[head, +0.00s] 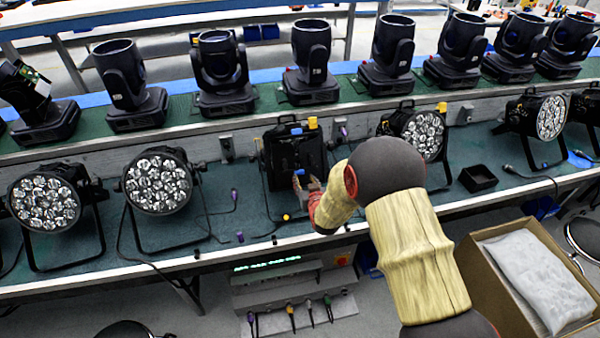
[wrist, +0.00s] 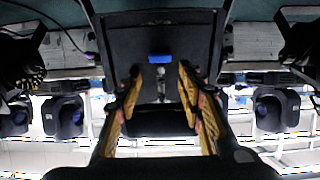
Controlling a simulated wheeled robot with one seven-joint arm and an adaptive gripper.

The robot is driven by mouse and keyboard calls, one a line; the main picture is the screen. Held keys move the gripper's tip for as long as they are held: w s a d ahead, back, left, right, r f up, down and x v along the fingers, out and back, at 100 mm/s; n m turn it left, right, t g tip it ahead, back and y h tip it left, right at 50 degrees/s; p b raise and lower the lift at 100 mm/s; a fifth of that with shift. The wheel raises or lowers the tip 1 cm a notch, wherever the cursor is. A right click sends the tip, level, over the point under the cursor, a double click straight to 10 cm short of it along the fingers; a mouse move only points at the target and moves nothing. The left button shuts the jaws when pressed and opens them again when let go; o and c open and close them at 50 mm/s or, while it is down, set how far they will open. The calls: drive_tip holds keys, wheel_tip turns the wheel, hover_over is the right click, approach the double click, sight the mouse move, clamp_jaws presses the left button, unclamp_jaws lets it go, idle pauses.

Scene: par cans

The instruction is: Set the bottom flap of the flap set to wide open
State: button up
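The flap set (head: 280,160) is a black square unit facing me in the middle of the lower bench. Its dark flaps look folded nearly flat over the front, and a blue tab (head: 298,169) shows low on it. In the wrist view the dark panel (wrist: 190,30) fills the upper middle, with the blue tab (wrist: 160,57) and a small grey fitting near its edge. I cannot tell each flap's exact angle. My gripper (wrist: 160,82) is open, its yellow fingers apart on either side of the grey fitting. In the head view my gripper (head: 306,186) is at the unit's lower front, partly hidden by my arm.
Par cans with round lamp faces (head: 158,181) stand left and right on the green bench (head: 215,225). A small black tray (head: 478,178) is to the right. Moving-head lights (head: 310,60) line the shelf behind. A cardboard box (head: 480,275) stands on the floor at the right.

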sight(300, 173)
drive_tip(key=shift+x, duration=4)
drive_tip(key=shift+s+f, duration=0.1)
drive_tip(key=shift+s, duration=0.05)
drive_tip(key=shift+c, duration=0.8)
drive_tip(key=c, duration=0.7)
drive_tip(key=shift+f+b, duration=0.15)
drive_tip(key=shift+b, duration=0.4)
